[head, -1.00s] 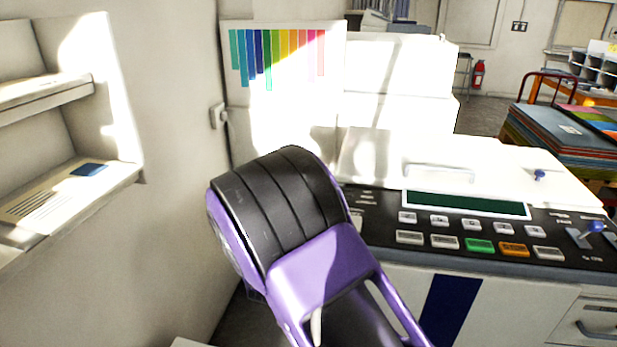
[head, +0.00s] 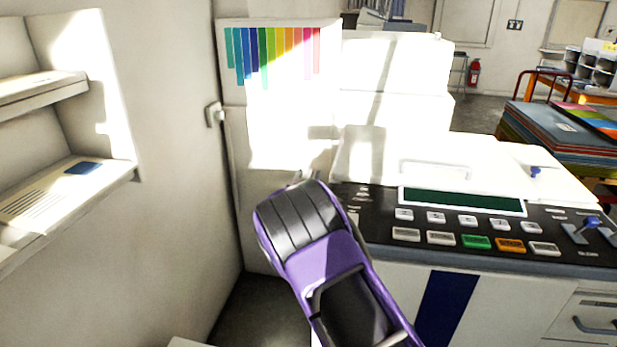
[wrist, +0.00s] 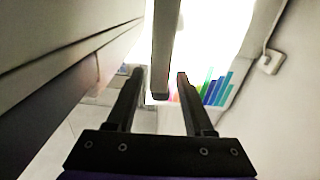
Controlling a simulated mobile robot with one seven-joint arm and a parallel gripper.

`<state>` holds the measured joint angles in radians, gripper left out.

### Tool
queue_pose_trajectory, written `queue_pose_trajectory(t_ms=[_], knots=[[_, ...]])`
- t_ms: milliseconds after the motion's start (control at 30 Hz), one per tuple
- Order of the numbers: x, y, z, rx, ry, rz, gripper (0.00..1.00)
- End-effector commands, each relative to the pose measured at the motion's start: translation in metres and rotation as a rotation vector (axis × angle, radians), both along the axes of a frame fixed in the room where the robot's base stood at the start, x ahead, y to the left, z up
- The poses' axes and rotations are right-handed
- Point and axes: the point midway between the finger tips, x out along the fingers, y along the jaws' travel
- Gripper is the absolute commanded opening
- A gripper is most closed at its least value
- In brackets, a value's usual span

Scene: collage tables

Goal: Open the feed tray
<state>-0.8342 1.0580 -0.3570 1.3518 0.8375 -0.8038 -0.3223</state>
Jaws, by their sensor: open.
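The white machine (head: 480,165) with a dark button panel (head: 490,225) stands at the right in the head view. I cannot clearly pick out its feed tray there; its left side is partly behind my purple and black arm. In the wrist view my gripper (wrist: 160,74) is open, its two black fingers pointing away along the machine's side (wrist: 60,50). A pale upright bar (wrist: 163,40) with a dark end shows between the fingertips. It may be part of the feed tray; I cannot tell whether the fingers touch it. The gripper is mostly hidden in the head view.
A wall with shelves (head: 75,180) is close at the left. A white cabinet (head: 285,130) with a colour-strip chart (head: 272,52) stands behind. A narrow floor gap (head: 262,310) lies between wall and machine. Stacked coloured sheets (head: 560,135) are at the far right.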

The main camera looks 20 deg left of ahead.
Motion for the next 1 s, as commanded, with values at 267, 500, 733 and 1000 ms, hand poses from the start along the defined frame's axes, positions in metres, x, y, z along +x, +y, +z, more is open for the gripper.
queue_pose_trajectory(t_ms=[267,500,733,1000], knots=[[0.0055,0.0003,-0.0001,0.0,0.0,0.0,0.53],[0.0052,0.0003,-0.0001,0.0,0.0,0.0,0.31],[0.0051,0.0003,-0.0001,0.0,0.0,0.0,0.0],[0.005,0.0003,-0.0001,0.0,0.0,0.0,0.0]])
